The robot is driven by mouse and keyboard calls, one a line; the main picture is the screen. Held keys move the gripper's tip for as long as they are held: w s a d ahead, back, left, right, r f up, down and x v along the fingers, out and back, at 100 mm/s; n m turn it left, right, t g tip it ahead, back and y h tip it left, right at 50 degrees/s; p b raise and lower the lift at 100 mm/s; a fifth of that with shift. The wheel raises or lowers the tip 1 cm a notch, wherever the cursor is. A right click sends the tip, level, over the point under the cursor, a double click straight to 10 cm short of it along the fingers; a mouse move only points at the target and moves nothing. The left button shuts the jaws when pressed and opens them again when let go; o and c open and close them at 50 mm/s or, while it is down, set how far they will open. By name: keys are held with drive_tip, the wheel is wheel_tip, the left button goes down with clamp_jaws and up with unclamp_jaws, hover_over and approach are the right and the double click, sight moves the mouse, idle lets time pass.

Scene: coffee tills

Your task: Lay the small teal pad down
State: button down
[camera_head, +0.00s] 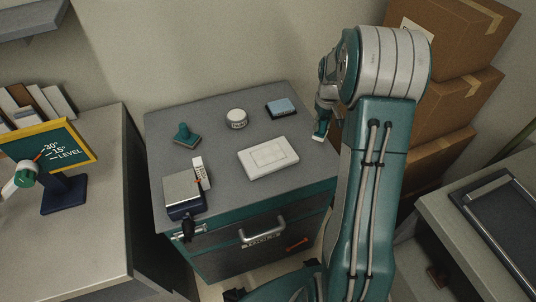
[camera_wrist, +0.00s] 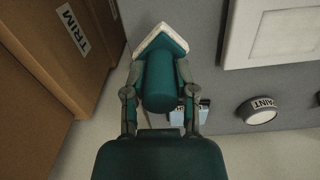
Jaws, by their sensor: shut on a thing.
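My gripper (camera_wrist: 161,78) is shut on the small teal pad (camera_wrist: 161,85), which has a round teal handle and a pointed head edged in white. In the head view my gripper (camera_head: 326,105) hangs at the right edge of the grey cabinet top (camera_head: 222,155), and the pad (camera_head: 319,131) shows as a small teal and white piece below it. In the wrist view the pad is beside the cabinet edge, with floor and boxes to its left. I cannot tell its height exactly. Another teal piece (camera_head: 186,134) with an upright handle stands on the cabinet top.
Cardboard boxes (camera_head: 440,100) are stacked at right. Bare top lies between these things.

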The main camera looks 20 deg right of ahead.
sight(320, 135)
drive_tip(key=shift+f, duration=0.55)
drive_tip(key=shift+f, duration=1.95)
drive_tip(key=shift+c, duration=1.7)
unclamp_jaws()
wheel_tip(320, 135, up, 12)
drive_tip(key=shift+f, duration=0.1)
